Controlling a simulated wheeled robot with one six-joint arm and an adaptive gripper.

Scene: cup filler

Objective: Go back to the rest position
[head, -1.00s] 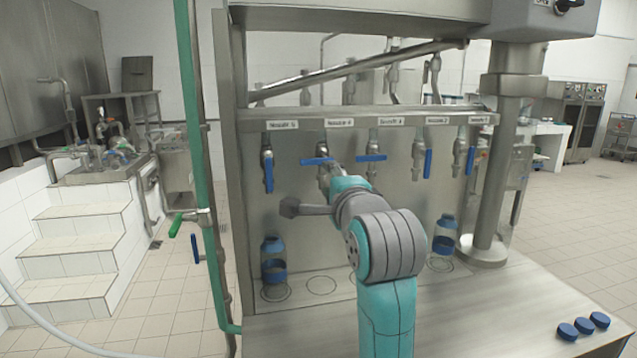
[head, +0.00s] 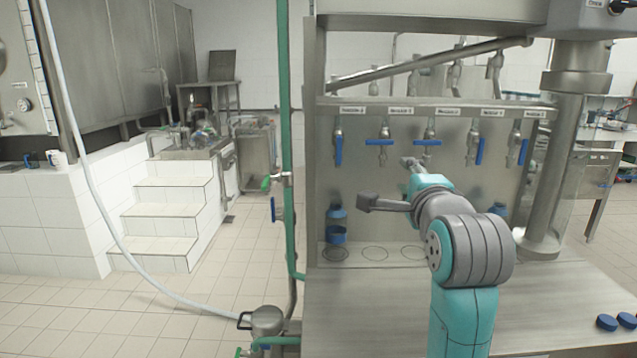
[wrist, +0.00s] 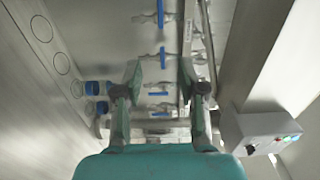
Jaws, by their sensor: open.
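My gripper (head: 410,163) is in front of the filler's panel in the head view, at about nozzle height, largely hidden behind my own arm. In the wrist view the two fingers of my gripper (wrist: 160,72) stand well apart, with nothing held between them. A row of nozzles with blue handles (head: 379,142) runs along the panel. One bottle with blue on it (head: 336,226) stands at the left end of the filler's shelf. A second bottle (head: 499,209) is partly hidden behind my arm.
A green upright pipe (head: 284,120) runs along the filler's left side. A metal pot (head: 267,321) stands by its foot. White steps (head: 160,222) are at left, with open tiled floor between.

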